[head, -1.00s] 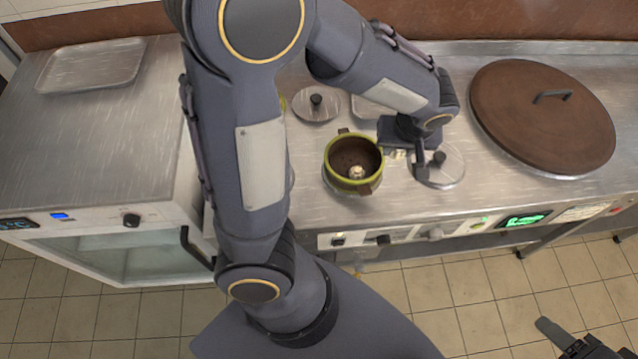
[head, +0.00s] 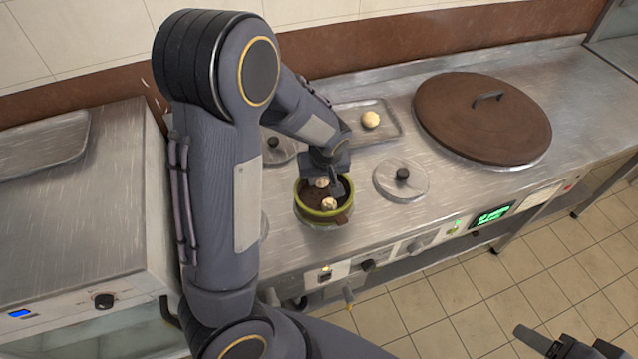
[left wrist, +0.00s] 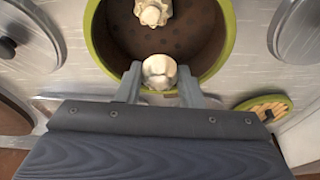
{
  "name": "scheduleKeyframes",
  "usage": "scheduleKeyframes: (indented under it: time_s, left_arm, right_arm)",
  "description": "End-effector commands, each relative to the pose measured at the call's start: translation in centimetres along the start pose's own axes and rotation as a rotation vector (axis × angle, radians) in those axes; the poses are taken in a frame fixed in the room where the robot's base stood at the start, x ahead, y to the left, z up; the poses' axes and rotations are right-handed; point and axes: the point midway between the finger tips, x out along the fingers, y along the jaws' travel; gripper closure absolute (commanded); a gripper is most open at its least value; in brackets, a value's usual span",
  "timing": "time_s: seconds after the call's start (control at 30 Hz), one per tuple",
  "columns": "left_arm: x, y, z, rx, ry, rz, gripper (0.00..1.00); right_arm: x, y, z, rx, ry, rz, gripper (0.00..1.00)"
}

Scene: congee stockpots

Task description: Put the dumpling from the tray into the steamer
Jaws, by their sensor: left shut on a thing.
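The steamer (head: 312,217) is a round pot with a green rim and a brown inside with holes; it also shows in the left wrist view (left wrist: 222,45). One pale dumpling (head: 329,204) lies inside it, seen also in the left wrist view (left wrist: 152,12). My left gripper (head: 326,184) is shut on another dumpling (left wrist: 159,72), held over the steamer's opening near its rim. The tray (head: 392,134) behind holds one more round dumpling (head: 370,119). My right gripper (head: 560,346) is partly in view at the bottom right, away from the counter; its jaw state is unclear.
A metal lid with a black knob (head: 402,178) lies right of the steamer, and another lid (head: 275,146) lies behind it at left. A large brown lid (head: 482,120) covers the right of the counter. A green-rimmed disc (left wrist: 264,107) shows in the left wrist view.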

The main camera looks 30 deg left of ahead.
Motion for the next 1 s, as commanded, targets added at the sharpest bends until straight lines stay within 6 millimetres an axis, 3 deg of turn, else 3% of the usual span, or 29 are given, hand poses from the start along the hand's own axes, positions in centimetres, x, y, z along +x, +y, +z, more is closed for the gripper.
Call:
scheduleKeyframes:
  time_s: [0.17, 0.4, 0.8, 0.83, 1.0]
  left_arm:
    - [1.4, -0.5, -0.5, 0.0, -0.001, -0.002, 0.88]
    - [4.3, -0.5, 0.2, 0.003, 0.0, -0.001, 0.88]
    - [4.8, -0.4, 0.4, 0.001, 0.001, 0.001, 0.88]
    - [4.7, -0.4, 0.3, 0.001, 0.001, 0.001, 0.64]
    - [4.6, -0.4, 0.3, 0.001, 0.0, 0.001, 0.44]
  right_arm:
    - [0.0, 0.0, 0.0, 0.0, 0.0, 0.0, 0.45]
    - [0.2, 0.1, 0.1, 0.0, 0.0, 0.0, 0.45]
    - [0.6, 0.3, 0.3, 0.0, 0.0, 0.0, 0.45]
    - [0.5, 0.2, 0.3, 0.0, 0.0, 0.0, 0.45]
    - [0.5, 0.2, 0.2, 0.0, 0.0, 0.0, 0.45]
